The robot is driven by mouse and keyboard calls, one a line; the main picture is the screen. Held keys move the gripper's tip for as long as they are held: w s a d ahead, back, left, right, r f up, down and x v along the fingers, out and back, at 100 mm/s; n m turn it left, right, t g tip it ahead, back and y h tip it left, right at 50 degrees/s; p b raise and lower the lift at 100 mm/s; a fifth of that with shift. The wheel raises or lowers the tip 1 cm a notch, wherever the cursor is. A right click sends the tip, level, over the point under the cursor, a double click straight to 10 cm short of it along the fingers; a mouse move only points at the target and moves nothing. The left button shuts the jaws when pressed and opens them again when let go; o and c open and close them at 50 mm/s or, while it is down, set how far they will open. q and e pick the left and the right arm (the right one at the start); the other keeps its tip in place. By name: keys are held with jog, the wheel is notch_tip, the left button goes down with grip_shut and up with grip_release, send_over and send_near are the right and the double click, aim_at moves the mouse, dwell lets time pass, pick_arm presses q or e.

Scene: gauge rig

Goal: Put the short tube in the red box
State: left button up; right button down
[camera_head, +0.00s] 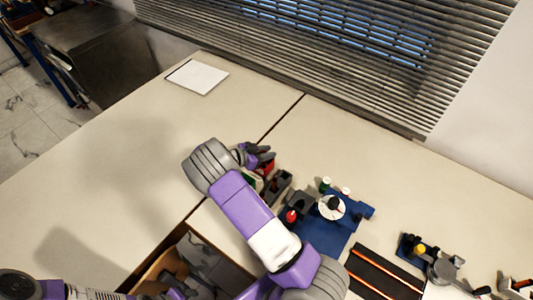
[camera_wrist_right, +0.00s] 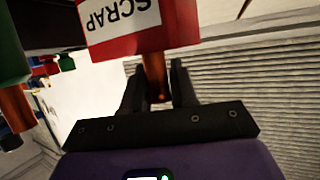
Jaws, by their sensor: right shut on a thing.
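The red box (camera_wrist_right: 181,34) carries a white SCRAP label, which shows upside down in the right wrist view. In the head view the red box (camera_head: 267,167) is small and partly covered by my right gripper (camera_head: 264,153). In the right wrist view my right gripper (camera_wrist_right: 156,84) is shut on a copper-coloured tube (camera_wrist_right: 155,80). The far part of the tube is hidden by the red box's labelled wall. I cannot tell whether its end is inside the box or behind it. My left gripper cannot be made out.
A green box (camera_wrist_right: 11,50) is beside the red one, with another copper-coloured piece (camera_wrist_right: 15,108) near it. In the head view a blue mat (camera_head: 322,240) with small parts and a black tray (camera_head: 385,272) lie to the right.

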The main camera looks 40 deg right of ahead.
jog(key=shift+r, duration=0.1)
jog(key=shift+f, duration=0.25)
jog(key=c, duration=0.9)
grip_release()
jog(key=shift+r, duration=0.25)
jog(key=shift+a+r, duration=0.15)
jog(key=shift+a, duration=0.15)
jog(key=p+v, duration=0.1)
jog(key=v, duration=1)
jog(key=shift+a+r+p, duration=0.1)
jog(key=shift+p, duration=0.2)
